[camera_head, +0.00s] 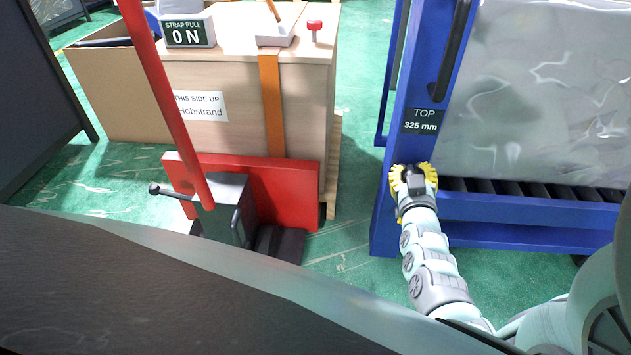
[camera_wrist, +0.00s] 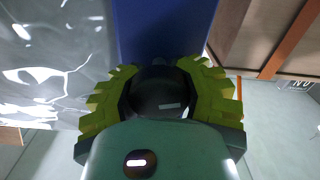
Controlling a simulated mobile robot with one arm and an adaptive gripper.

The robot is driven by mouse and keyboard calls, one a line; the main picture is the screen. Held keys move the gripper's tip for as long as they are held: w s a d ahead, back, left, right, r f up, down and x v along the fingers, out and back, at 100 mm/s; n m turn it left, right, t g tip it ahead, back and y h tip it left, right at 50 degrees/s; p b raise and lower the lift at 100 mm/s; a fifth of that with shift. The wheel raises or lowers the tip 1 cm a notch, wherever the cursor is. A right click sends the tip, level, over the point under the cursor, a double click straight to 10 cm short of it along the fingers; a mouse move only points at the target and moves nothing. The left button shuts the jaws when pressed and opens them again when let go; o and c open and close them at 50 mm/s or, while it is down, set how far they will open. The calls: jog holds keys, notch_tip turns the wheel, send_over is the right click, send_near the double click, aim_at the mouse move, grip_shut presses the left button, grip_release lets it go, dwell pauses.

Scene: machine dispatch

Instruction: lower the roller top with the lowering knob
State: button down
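The roller top is a row of dark rollers (camera_head: 540,190) in a blue frame (camera_head: 480,208) at the right of the head view. A label reading TOP 325 mm (camera_head: 422,121) is on its blue post. My gripper (camera_head: 413,172), with yellow fingers, is at this post below the label. In the wrist view my gripper (camera_wrist: 158,68) has its fingers on either side of a dark round thing (camera_wrist: 158,92), which looks like the lowering knob. It fills the gap between them; whether they press on it I cannot tell. The blue post also shows in the wrist view (camera_wrist: 160,30).
A crate wrapped in clear film (camera_head: 540,90) stands on the rollers. Green floor (camera_head: 350,190) is clear between.

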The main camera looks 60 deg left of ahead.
jog(key=shift+w+d+f+m+b, duration=0.1)
jog(key=shift+m+b, duration=0.5)
jog(key=shift+b, duration=0.2)
jog(key=shift+m+b, duration=0.5)
jog(key=shift+m, duration=0.2)
jog(key=shift+r, duration=0.25)
jog(key=c, duration=1.2)
grip_release()
jog(key=o, duration=0.5)
jog(key=shift+d+f, duration=0.1)
jog(key=shift+o, duration=1.4)
